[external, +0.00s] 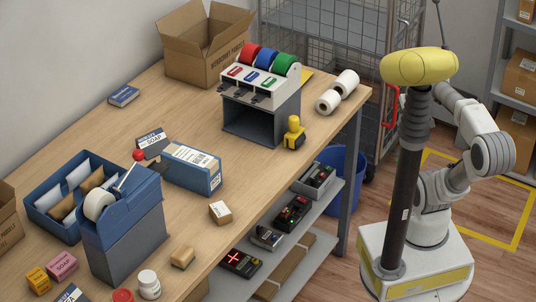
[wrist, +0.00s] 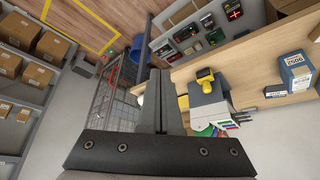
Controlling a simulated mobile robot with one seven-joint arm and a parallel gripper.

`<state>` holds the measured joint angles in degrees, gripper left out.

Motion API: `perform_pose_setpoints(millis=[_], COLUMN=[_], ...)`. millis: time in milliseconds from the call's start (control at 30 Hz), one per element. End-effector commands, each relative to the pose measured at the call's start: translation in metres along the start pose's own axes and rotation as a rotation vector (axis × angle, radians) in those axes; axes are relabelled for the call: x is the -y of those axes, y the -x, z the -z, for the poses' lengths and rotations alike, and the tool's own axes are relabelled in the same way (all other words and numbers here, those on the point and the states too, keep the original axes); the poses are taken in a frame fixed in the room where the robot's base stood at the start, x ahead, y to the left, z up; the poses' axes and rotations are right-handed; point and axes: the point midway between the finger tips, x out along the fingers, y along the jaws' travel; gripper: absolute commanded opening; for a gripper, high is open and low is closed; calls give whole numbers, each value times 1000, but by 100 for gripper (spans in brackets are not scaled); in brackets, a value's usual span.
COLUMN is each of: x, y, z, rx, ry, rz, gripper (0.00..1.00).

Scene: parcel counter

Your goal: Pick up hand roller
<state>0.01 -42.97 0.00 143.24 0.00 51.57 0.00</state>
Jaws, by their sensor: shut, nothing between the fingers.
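The hand roller (external: 294,133), with a yellow handle and a dark lower part, stands on the wooden counter (external: 190,118) near its right edge, just right of the tape dispenser. It also shows in the wrist view (wrist: 205,77), right of and beyond the fingers, in a picture that is turned over. My gripper (wrist: 161,72) is shut and empty, held in the air well away from the hand roller.
The tape dispenser (external: 262,112) with red, blue and green rolls stands beside the hand roller. White rolls (external: 328,102) lie behind it. A blue box (external: 192,168) and a small carton (external: 220,212) are nearer. Scanners sit on a shelf (external: 275,245) below. A wire cage (external: 330,50) stands behind.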

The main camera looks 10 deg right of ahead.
Motion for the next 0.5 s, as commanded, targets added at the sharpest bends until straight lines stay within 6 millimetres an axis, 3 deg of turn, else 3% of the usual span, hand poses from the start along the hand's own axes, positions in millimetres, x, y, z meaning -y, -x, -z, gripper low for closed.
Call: perform_pose_setpoints(millis=[433, 500], x=[0, 0], y=[0, 0], z=[0, 0], rx=[0, 0], ry=[0, 0], rz=[0, 0], gripper=[0, 9])
